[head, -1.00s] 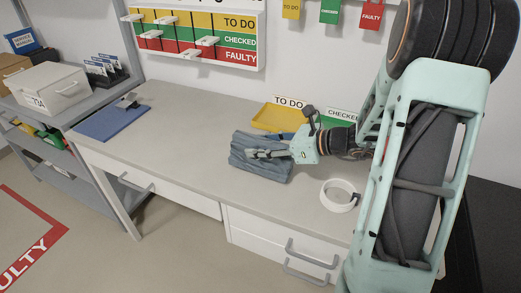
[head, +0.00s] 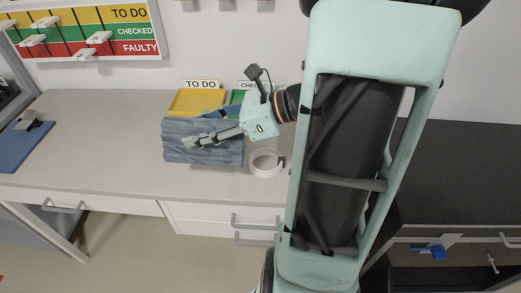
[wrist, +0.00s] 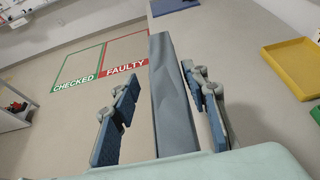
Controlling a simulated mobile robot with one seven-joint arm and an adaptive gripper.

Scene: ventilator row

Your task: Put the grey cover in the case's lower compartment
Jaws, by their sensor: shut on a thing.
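The grey cover (head: 215,157) is a blue-grey folded cloth bundle over the left part of the bench, in front of the yellow tray. My gripper (head: 190,142) is shut on it, with fingers reaching across it from the right. In the wrist view the cover (wrist: 170,95) stands as a narrow upright slab between the two blue-padded fingers (wrist: 160,88). It appears held just above the bench, though the gap underneath is hard to judge. I cannot make out the case or its lower compartment in the current frames.
A white ring (head: 266,173) lies on the bench (head: 100,150) right of the cover. A yellow tray (head: 183,104) and a green tray stand behind. A blue mat (head: 15,148) is at far left. A dark-topped counter (head: 465,170) with an open space below is right.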

